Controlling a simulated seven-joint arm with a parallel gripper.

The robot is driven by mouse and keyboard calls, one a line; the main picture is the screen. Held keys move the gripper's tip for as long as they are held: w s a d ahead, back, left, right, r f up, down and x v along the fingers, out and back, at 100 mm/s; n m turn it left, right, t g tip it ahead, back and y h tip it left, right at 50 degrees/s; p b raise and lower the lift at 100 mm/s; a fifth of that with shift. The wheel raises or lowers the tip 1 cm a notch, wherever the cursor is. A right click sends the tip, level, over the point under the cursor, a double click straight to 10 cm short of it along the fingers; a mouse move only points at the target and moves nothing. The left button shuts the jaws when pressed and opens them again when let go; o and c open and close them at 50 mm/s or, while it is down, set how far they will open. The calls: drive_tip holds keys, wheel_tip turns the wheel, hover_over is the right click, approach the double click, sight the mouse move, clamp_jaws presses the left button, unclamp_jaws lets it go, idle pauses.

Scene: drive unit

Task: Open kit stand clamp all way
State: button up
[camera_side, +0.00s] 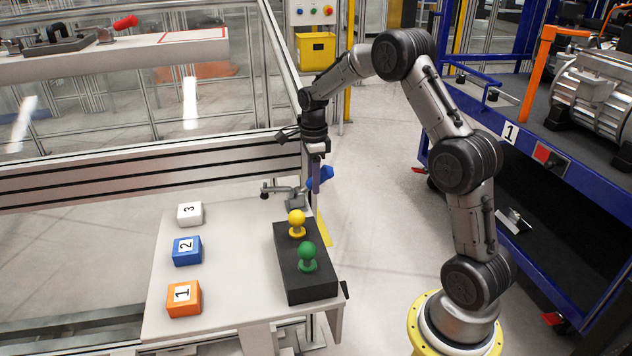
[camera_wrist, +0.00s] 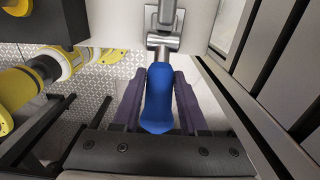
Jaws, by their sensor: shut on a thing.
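The kit stand clamp (camera_side: 294,196) is a grey metal toggle clamp with a blue handle (camera_side: 321,178), at the far right corner of the white table. In the side view the handle sticks up and out to the right of the clamp body. My gripper (camera_side: 316,180) points down from above and is shut on the blue handle. In the wrist view the handle (camera_wrist: 158,98) lies between the two dark purple fingers (camera_wrist: 157,105), with the metal clamp arm (camera_wrist: 162,42) running up from it. The fingers partly hide the handle in the side view.
A black block (camera_side: 304,262) with a yellow knob (camera_side: 297,222) and a green knob (camera_side: 308,256) stands close in front of the clamp. Numbered white, blue (camera_side: 187,251) and orange boxes line the table's left. A framed fence (camera_side: 150,165) runs behind; a blue cart (camera_side: 550,180) stands right.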

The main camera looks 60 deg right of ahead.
sight(297, 192)
drive_tip(key=shift+w+a+r, duration=0.7)
drive_tip(key=shift+w+a, duration=0.25)
drive_tip(key=shift+w, duration=0.05)
drive_tip(key=shift+w+a, duration=0.7)
drive_tip(key=shift+a, duration=0.05)
drive_tip(key=o, duration=0.9)
drive_tip(key=shift+d+r, duration=0.1)
wheel_tip(297, 192, up, 9)
